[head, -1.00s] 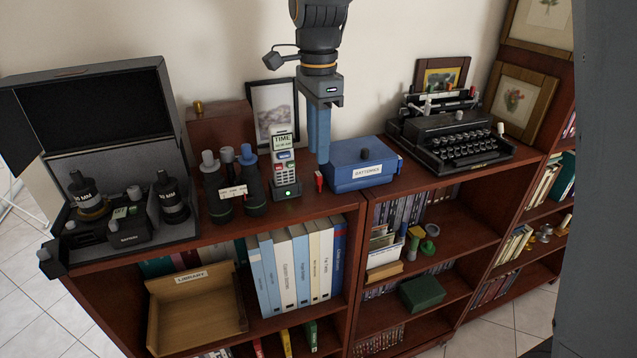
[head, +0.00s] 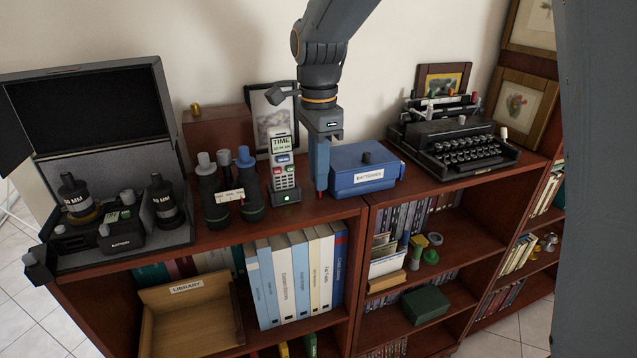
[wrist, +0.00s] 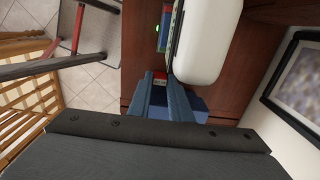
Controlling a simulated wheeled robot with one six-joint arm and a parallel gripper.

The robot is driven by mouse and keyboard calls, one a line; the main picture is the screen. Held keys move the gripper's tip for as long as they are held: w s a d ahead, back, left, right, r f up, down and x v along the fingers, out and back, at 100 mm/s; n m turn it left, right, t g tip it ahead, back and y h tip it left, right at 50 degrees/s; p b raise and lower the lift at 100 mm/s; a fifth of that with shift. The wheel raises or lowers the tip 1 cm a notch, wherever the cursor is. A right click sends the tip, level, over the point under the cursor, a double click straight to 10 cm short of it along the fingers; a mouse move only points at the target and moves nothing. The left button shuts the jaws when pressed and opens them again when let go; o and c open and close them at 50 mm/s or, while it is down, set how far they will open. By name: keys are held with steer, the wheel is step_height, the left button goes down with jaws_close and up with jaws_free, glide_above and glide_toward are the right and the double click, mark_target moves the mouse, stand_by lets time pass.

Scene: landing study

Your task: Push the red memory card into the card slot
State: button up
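The red memory card (head: 320,194) stands on the shelf top between the phone and the blue box, mostly hidden by my fingers. My gripper (head: 321,188) points down over it, with its blue fingertips around the card. In the wrist view the card's red end (wrist: 159,82) shows between the two fingers (wrist: 160,90). They are spaced about the card's width; whether they press on it is unclear. I cannot make out a card slot for certain; the phone's dock (head: 286,196) with a green light is close on the left.
The blue batteries box (head: 366,176) stands just right of my fingers. The phone (head: 282,160) and binoculars (head: 231,193) are on the left. Further left is the open camera case (head: 165,235); the typewriter (head: 470,150) is at right. The shelf's front edge is close.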

steer(key=shift+r, duration=0.15)
jaws_close()
steer(key=shift+r+p, duration=2.25)
steer(key=shift+r, duration=0.15)
